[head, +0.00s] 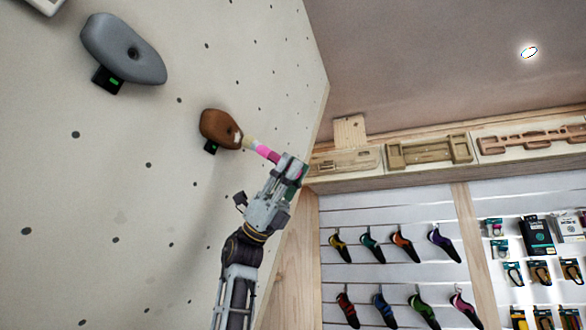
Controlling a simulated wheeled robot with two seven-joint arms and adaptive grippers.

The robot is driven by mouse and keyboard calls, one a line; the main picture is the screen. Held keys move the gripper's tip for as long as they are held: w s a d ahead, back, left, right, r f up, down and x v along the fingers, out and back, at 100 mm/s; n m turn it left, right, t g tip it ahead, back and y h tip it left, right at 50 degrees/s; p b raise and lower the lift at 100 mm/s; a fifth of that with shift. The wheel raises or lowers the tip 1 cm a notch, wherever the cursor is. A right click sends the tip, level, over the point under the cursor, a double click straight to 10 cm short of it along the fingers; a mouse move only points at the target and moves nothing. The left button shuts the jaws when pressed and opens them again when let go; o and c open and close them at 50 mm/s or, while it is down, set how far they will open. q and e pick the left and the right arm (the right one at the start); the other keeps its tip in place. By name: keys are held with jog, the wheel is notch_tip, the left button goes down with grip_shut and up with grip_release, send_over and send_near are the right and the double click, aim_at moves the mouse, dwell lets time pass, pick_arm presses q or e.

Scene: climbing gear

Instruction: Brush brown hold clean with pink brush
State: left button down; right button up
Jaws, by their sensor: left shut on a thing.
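The brown hold (217,127) is fixed on the pale climbing wall, left of centre in the head view. A whitish patch shows at its right edge. The pink brush (266,153) points up and left from my left gripper (287,170), which is shut on it. The brush's pale bristle end meets the right edge of the brown hold in the picture and seems to touch it. The fingertips are partly hidden by the gripper body. My right gripper is not in view.
A grey hold (124,49) with a dark box under it is up and left on the wall (90,200). Wooden hangboards (430,151) line a ledge at right. Climbing shoes (403,245) and packaged gear (537,236) hang below. The wall below the brown hold is bare.

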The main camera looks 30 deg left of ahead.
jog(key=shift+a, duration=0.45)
